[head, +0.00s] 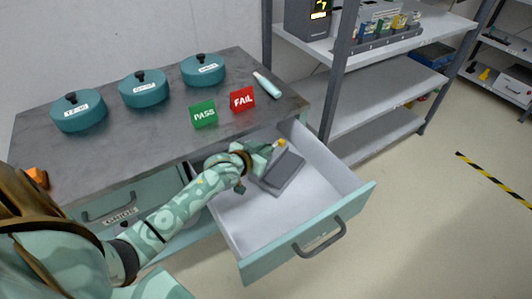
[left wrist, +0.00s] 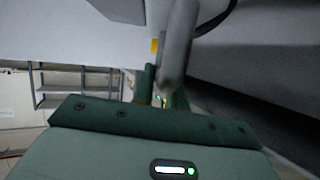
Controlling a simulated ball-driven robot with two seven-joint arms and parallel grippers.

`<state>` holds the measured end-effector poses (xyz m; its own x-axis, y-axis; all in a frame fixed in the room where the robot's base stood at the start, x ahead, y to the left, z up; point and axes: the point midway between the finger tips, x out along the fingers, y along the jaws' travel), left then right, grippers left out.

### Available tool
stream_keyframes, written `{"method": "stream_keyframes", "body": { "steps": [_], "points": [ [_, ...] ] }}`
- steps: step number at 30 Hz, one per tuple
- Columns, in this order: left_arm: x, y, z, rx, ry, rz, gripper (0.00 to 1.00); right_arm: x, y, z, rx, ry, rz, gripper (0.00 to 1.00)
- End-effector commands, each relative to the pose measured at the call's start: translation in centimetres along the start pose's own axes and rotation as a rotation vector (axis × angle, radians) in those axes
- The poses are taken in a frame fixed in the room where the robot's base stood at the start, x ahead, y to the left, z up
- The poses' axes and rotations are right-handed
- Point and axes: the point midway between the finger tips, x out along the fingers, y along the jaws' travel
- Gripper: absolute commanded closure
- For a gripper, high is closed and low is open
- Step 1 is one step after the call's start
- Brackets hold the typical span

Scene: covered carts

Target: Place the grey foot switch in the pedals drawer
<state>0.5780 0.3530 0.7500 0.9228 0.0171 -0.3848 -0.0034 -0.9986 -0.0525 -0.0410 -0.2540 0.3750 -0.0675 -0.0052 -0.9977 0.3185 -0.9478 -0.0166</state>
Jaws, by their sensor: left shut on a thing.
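The grey foot switch (head: 283,174) is a dark grey, flat, wedge-like piece with a small yellow part at its far end. In the head view it is inside the outline of the open drawer (head: 328,205), towards the back. I cannot tell whether it touches the drawer floor. My left gripper (head: 262,160) reaches over the drawer's left side and is shut on the switch. In the left wrist view a grey rounded bar (left wrist: 178,50) lies at the fingers, which partly hide behind it. My right gripper is not in view.
The metal cart top (head: 150,135) carries several teal lidded pots (head: 144,90), a green PASS sign (head: 203,114), a red FAIL sign (head: 242,99) and a pale tube (head: 267,85). A closed drawer (head: 118,212) is at left. Shelving (head: 380,100) stands behind. The drawer's front half is empty.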

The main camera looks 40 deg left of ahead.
Motion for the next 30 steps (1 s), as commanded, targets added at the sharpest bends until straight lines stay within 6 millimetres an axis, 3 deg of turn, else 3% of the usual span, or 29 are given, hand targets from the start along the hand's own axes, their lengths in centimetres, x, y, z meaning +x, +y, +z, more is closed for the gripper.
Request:
{"method": "stream_keyframes", "body": {
  "steps": [11, 12, 14, 23, 30],
  "points": [
    [0.2, 0.1, 0.3, -0.001, 0.003, 0.0, 1.0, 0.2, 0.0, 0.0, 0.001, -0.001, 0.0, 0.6],
    [0.2, 0.1, 0.5, 0.0, 0.0, 0.0, 0.8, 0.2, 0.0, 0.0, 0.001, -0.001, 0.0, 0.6],
    [0.2, 0.1, 0.5, 0.0, 0.0, 0.0, 0.64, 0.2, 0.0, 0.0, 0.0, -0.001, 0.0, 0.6],
    [0.1, 0.1, 0.3, 0.0, 0.0, 0.0, 0.64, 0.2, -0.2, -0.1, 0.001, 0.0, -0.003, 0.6],
    [-3.8, 0.1, -0.2, 0.0, 0.002, 0.0, 0.64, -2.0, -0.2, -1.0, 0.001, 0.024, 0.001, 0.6]
  ]
}}
